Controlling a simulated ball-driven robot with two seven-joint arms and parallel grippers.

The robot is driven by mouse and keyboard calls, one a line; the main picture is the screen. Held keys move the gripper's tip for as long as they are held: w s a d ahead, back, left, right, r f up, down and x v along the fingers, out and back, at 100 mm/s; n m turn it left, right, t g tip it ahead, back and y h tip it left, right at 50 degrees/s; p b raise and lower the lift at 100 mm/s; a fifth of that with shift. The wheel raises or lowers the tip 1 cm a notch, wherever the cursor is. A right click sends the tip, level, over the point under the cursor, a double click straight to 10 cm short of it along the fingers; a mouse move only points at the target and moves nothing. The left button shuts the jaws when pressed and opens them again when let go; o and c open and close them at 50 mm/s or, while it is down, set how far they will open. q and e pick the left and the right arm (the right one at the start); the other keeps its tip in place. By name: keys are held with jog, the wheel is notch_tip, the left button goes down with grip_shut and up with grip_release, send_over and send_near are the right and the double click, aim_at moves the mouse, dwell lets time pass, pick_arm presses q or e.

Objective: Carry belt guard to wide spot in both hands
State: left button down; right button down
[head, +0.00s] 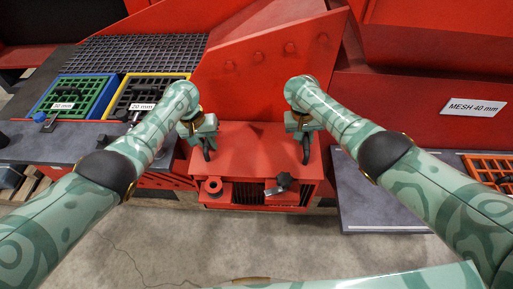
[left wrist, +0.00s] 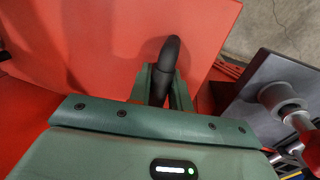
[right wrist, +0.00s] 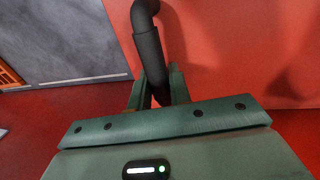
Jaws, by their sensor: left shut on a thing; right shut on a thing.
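The belt guard (head: 250,150) is a red sheet-metal cover in the middle of the head view, between my two hands. My left gripper (head: 207,141) is shut on the black handle at its left side; the handle stands between the fingers in the left wrist view (left wrist: 165,85). My right gripper (head: 304,139) is shut on the black handle at its right side, also seen in the right wrist view (right wrist: 155,85). Whether the guard touches the machine behind and below it, I cannot tell. I cannot pick out the wide spot for certain.
A dark grey shelf (head: 375,200) lies right of the guard, below a "MESH 40 mm" sign (head: 474,107). Another dark ledge (head: 60,147) at left bears blue-framed (head: 72,98) and yellow-framed (head: 147,92) screens. A black knob (head: 284,180) shows under the guard's front. Concrete floor (head: 215,240) is clear in front.

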dwell(0.8)
